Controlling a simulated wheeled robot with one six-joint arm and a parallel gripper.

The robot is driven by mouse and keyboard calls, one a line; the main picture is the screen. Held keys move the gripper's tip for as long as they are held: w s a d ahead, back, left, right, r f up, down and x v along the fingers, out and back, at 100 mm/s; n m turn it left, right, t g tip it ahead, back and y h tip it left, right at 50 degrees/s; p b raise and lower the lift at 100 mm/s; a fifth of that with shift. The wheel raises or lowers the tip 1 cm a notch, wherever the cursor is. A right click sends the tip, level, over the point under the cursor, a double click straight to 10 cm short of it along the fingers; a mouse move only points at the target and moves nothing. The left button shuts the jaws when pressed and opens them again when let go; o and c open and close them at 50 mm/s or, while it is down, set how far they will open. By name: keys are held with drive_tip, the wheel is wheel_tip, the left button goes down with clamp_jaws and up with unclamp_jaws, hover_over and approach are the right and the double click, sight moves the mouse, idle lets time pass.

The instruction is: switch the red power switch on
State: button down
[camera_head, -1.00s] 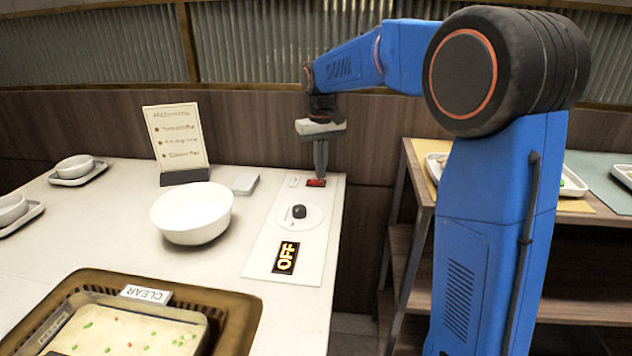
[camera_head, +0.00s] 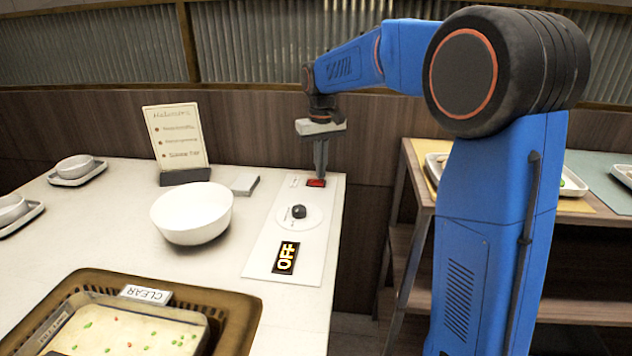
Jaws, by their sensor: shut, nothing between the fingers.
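The red power switch (camera_head: 316,183) sits at the far end of a pale control panel (camera_head: 318,250) on the table's right side. My gripper (camera_head: 320,174) is shut and empty, pointing down with its fingertips at the switch. The fingertips hide part of the switch, so I cannot tell whether they touch it. A black knob (camera_head: 299,211) on a round white dial lies between the display and the switch.
A white bowl (camera_head: 192,214) stands left of the panel. A menu card (camera_head: 176,138) stands behind it. A brown basket (camera_head: 240,312) with a CLEAR label (camera_head: 146,294) is at the front. A wooden shelf (camera_head: 412,170) stands to the right, past a gap.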

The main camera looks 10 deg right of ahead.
sight(321, 181)
drive_tip(key=shift+f, duration=0.75)
idle(1.0)
drive_tip(key=shift+r, duration=3.5)
drive_tip(key=s+d+r+t, duration=0.1)
drive_tip(key=s+d+r, duration=0.15)
drive_tip(key=s, duration=0.85)
drive_tip(key=s+d+f+t, duration=0.1)
drive_tip(key=s+f, duration=0.3)
drive_tip(key=s, duration=0.5)
drive_tip(key=s+d+f+m+t, duration=0.1)
drive_tip(key=s+f, duration=0.3)
drive_tip(key=s, duration=0.5)
drive_tip(key=s+d+f+t, duration=0.1)
drive_tip(key=s+f, duration=0.4)
drive_tip(key=s, duration=0.5)
drive_tip(key=shift+d+t, duration=0.4)
drive_tip(key=shift+d, duration=0.35)
